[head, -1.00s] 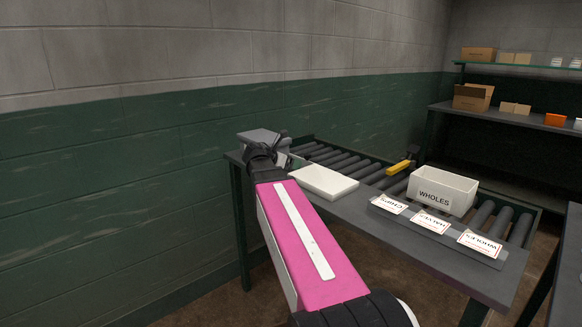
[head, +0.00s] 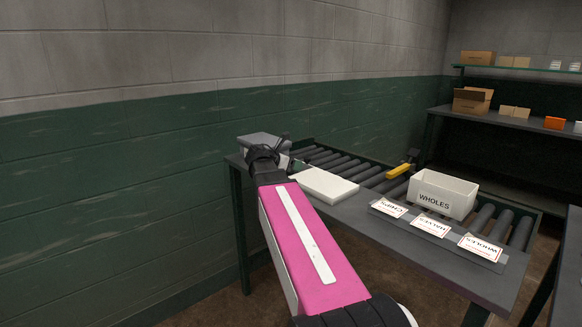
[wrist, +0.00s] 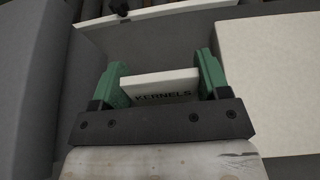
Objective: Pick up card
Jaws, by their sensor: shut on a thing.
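In the wrist view, my gripper (wrist: 160,66) has its green fingers shut on a white card (wrist: 160,84) marked KERNELS. The card spans the space between the fingers, its lettered face toward the camera. In the head view, my dark gripper (head: 268,158) is at the left end of the table, beside a grey box and left of a white slab-like tray. The card cannot be made out there.
The grey box (head: 262,141) stands at the table's left end. The white tray (head: 325,184) lies right of my gripper. A white bin (head: 442,193) marked WHOLES stands on the rollers (head: 345,165). Three label cards (head: 432,226) lie along the front edge.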

